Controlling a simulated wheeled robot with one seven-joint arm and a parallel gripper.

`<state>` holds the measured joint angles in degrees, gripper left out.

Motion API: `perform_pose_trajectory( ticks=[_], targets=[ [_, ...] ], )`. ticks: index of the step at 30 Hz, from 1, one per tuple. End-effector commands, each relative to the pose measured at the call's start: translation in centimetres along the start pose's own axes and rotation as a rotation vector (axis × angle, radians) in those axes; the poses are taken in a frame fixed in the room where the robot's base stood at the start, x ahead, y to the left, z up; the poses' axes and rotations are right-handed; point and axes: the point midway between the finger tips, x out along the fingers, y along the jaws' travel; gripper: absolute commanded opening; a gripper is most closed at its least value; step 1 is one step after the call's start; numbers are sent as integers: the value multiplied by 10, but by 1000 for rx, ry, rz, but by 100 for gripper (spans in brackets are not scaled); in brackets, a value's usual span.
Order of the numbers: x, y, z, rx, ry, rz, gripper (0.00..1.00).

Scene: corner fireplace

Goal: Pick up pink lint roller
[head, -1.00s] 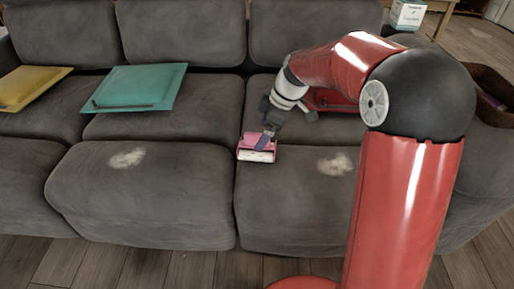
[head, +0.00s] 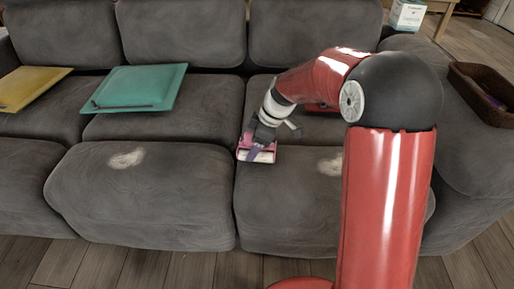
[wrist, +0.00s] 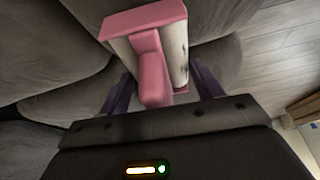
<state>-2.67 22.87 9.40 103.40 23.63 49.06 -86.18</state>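The pink lint roller (head: 246,154), with a pale roll, lies on the grey sofa at the front of the right seat, close to the gap between cushions. In the wrist view the pink lint roller (wrist: 150,52) has its handle pointing toward my gripper (wrist: 162,84). The two dark purple fingers stand apart, one on each side of the handle, with visible space between them and it. In the head view my gripper (head: 260,144) is right over the roller and hides part of it.
A teal tray-like item (head: 137,84) and a yellow one (head: 30,84) lie on the seats to the left. Pale lint patches (head: 126,159) mark the cushions. A brown basket (head: 484,92) is at the right, and a white box (head: 407,15) stands behind.

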Motion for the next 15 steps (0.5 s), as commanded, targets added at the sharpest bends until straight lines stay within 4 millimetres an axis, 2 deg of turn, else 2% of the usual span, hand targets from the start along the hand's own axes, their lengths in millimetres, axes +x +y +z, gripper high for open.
perform_pose_trajectory(
  ticks=[1,3,4,11,15],
  targets=[
    [0,0,0,0,0,1,50],
    [0,0,0,0,0,1,41],
    [0,0,0,0,0,1,40],
    [-1,0,-1,0,0,1,40],
    [-9,1,-4,-1,1,4,40]
  ],
)
